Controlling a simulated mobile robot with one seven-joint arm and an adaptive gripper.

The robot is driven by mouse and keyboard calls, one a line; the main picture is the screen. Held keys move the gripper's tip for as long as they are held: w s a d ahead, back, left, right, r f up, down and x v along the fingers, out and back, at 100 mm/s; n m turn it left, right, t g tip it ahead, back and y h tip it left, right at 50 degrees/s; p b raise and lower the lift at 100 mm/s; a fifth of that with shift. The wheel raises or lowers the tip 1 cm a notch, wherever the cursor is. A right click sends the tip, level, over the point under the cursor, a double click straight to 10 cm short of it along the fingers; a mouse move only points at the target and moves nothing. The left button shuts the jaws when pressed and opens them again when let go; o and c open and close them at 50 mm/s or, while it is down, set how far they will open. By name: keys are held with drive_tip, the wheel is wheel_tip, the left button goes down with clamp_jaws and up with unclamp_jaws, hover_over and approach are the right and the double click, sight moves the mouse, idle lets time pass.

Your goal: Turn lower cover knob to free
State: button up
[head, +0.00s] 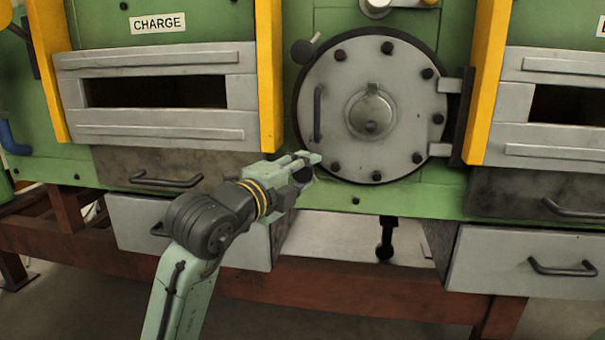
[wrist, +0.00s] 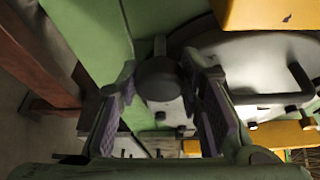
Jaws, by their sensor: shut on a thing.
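The round grey cover (head: 340,80) with its bolted rim and central boss is closed against the green furnace front in the head view. Its upper knob (head: 303,52) is a dark ball on a short lever at the upper left edge. My gripper (head: 306,168) is at the cover's lower left edge, shut on the lower cover knob. In the wrist view the dark round lower knob (wrist: 157,78) sits between the two fingers of my gripper (wrist: 162,72). In the head view the fingers mostly hide this knob. I see no mark for its free position.
A vertical handle (head: 318,113) is on the cover's left side and a hinge (head: 455,105) on its right. Yellow posts (head: 270,75) flank it. Drawers with dark handles (head: 165,181) lie below the charge slot (head: 155,92). Open room lies in front of the cover.

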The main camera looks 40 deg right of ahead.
idle(0.5)
drive_tip(key=o, duration=1.2)
drive_tip(key=shift+c, duration=0.2)
drive_tip(key=v, duration=1.2)
